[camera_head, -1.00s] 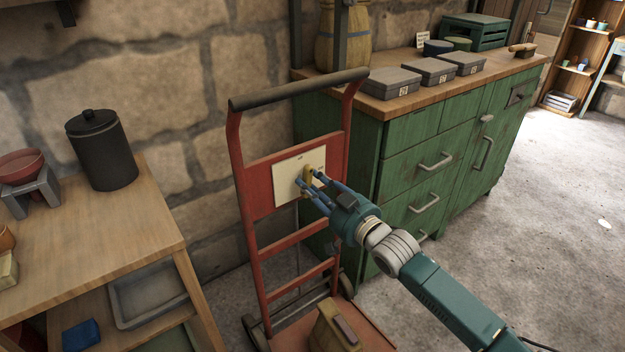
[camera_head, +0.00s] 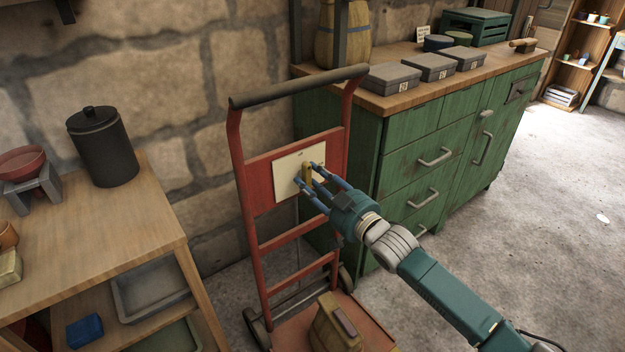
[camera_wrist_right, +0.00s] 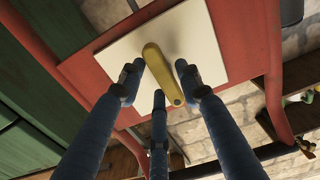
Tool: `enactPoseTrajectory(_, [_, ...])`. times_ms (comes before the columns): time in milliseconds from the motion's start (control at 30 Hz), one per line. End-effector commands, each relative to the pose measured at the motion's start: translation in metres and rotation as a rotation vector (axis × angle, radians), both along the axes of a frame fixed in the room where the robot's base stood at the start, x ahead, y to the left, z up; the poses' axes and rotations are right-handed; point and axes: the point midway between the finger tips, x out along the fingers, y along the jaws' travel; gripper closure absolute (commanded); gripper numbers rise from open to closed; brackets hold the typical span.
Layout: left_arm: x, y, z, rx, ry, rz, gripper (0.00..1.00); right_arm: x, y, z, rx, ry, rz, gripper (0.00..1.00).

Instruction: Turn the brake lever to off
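The brake lever (camera_head: 307,170) is a small yellow bar on a cream plate (camera_head: 287,168), fixed to the red hand truck's upper panel. In the head view it looks near upright. In the right wrist view the lever (camera_wrist_right: 158,68) runs slantwise, with a round hole at its lower end. My right gripper (camera_head: 308,177) has its blue fingers spread around the lever. In the wrist view two fingers flank it and a third is below; gaps show at the sides, and contact with the third is unclear. The plate's small marks are unreadable. My left gripper is not in view.
The red hand truck (camera_head: 244,190) stands between a wooden shelf table (camera_head: 150,215) at left and a green cabinet (camera_head: 400,160) at right. A case (camera_head: 335,325) sits on the truck's base. Open floor (camera_head: 560,250) lies at right.

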Motion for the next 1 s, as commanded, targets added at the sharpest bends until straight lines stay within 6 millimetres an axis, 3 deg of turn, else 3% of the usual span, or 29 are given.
enactPoseTrajectory(433, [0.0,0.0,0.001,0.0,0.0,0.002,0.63,-0.009,-0.007,-0.001,0.003,0.002,0.0,0.56])
enactPoseTrajectory(800, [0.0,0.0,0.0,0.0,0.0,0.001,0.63,-0.069,-0.05,-0.002,0.001,0.003,0.0,0.56])
enactPoseTrajectory(1000, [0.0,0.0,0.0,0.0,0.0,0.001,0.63,-0.091,-0.066,0.0,0.002,0.002,0.001,0.56])
